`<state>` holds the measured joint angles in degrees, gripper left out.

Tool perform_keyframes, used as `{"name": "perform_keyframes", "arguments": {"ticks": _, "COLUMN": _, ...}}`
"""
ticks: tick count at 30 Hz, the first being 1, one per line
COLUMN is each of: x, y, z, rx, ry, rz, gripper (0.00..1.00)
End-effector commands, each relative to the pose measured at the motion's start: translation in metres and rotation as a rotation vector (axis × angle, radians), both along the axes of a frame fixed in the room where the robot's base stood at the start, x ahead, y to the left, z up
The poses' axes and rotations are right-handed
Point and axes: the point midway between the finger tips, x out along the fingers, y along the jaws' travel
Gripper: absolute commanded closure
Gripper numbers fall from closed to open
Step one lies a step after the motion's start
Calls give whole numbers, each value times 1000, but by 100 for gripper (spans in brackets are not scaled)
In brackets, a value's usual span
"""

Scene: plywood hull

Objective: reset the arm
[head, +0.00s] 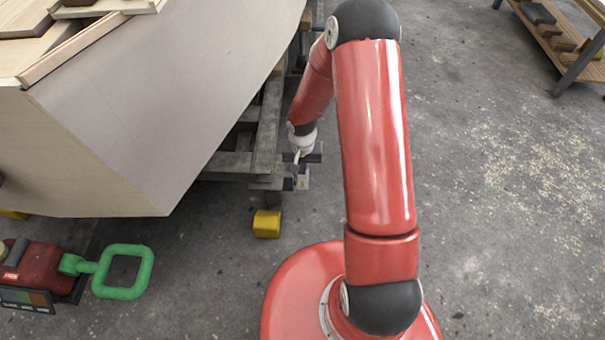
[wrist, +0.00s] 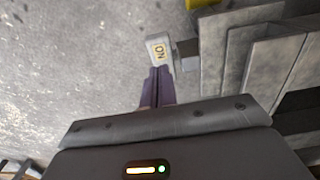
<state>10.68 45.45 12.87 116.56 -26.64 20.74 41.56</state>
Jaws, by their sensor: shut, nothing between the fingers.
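My red arm rises from its round base and reaches forward, with its far end bent down beside the metal frame under the plywood hull. My gripper (wrist: 159,70) shows in the wrist view with its two purple fingers together and nothing between them. In the head view the gripper (head: 302,180) is small and partly lost against the frame. Just beyond the fingertips in the wrist view is a small pale block marked "NO" or "ON" (wrist: 159,51), joined to the frame's end. I cannot tell whether the fingertips touch it.
The plywood hull (head: 150,100) fills the left, on a grey metal frame (head: 266,130). A yellow block (head: 267,223) lies on the floor below the frame. A red machine with a green handle (head: 124,271) is at lower left. A wooden bench (head: 570,45) stands far right.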

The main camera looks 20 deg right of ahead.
Motion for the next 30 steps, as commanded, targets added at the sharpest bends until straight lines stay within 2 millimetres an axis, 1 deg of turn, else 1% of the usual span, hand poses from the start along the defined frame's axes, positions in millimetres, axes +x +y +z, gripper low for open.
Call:
{"name": "perform_keyframes", "arguments": {"ticks": 1, "x": 0, "y": 0, "z": 4, "rx": 0, "ry": 0, "rz": 0, "gripper": 100}}
{"name": "perform_keyframes", "arguments": {"ticks": 2, "x": 0, "y": 0, "z": 5, "rx": 0, "ry": 0, "rz": 0, "gripper": 100}}
{"name": "perform_keyframes", "arguments": {"ticks": 17, "x": 0, "y": 0, "z": 4, "rx": 0, "ry": 0, "rz": 0, "gripper": 100}}
{"name": "perform_keyframes", "arguments": {"ticks": 20, "x": 2, "y": -1, "z": 15, "rx": -8, "ry": -10, "rz": 6, "gripper": 100}}
{"name": "perform_keyframes", "arguments": {"ticks": 23, "x": 4, "y": -5, "z": 47, "rx": -29, "ry": -35, "rz": 23, "gripper": 100}}
{"name": "perform_keyframes", "arguments": {"ticks": 26, "x": 3, "y": -12, "z": 98, "rx": -63, "ry": -75, "rz": 47, "gripper": 100}}
{"name": "perform_keyframes", "arguments": {"ticks": 27, "x": 1, "y": -14, "z": 121, "rx": -77, "ry": -93, "rz": 58, "gripper": 100}}
{"name": "perform_keyframes", "arguments": {"ticks": 29, "x": -6, "y": -16, "z": 154, "rx": -96, "ry": -117, "rz": 74, "gripper": 100}}
{"name": "perform_keyframes", "arguments": {"ticks": 30, "x": -10, "y": -18, "z": 175, "rx": -107, "ry": -133, "rz": 85, "gripper": 100}}
